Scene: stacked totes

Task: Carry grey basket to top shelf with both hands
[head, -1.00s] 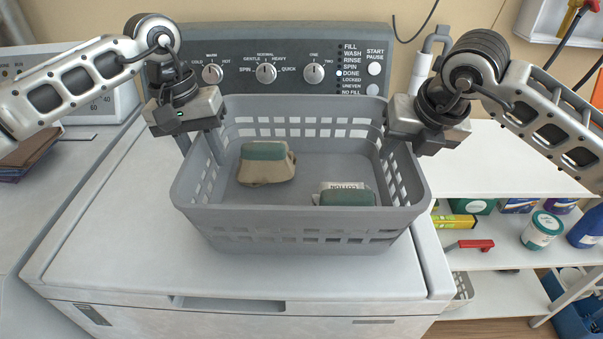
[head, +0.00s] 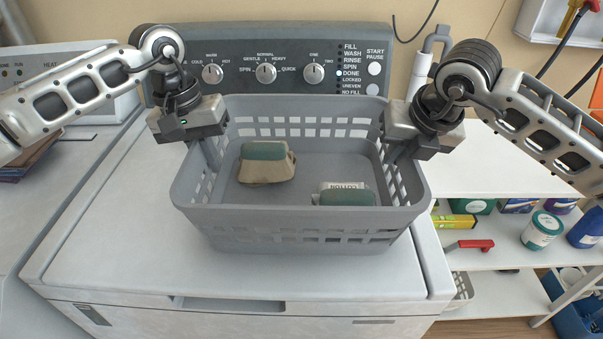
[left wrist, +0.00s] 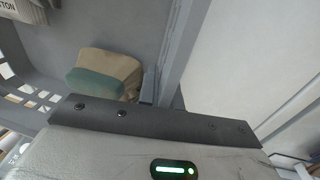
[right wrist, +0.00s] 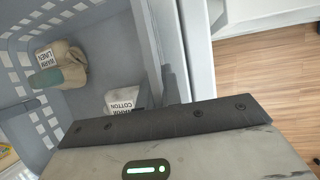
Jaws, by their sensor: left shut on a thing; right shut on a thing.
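The grey basket (head: 300,222) sits upright on the white washing machine lid in the head view. Inside it lie a tan and green bundle (head: 266,163) on the left and a second bundle labelled COTTON (head: 345,194) on the right. My left gripper (head: 212,158) is shut on the basket's left rim. My right gripper (head: 394,153) is shut on its right rim. The basket's wall also shows in the left wrist view (left wrist: 178,50) and in the right wrist view (right wrist: 148,45). The fingertips are mostly hidden in the wrist views.
The washer's control panel (head: 270,70) rises close behind the basket. To the right stands a white shelf unit with a bare top shelf (head: 490,165) and a lower shelf (head: 500,255) holding cans and boxes.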

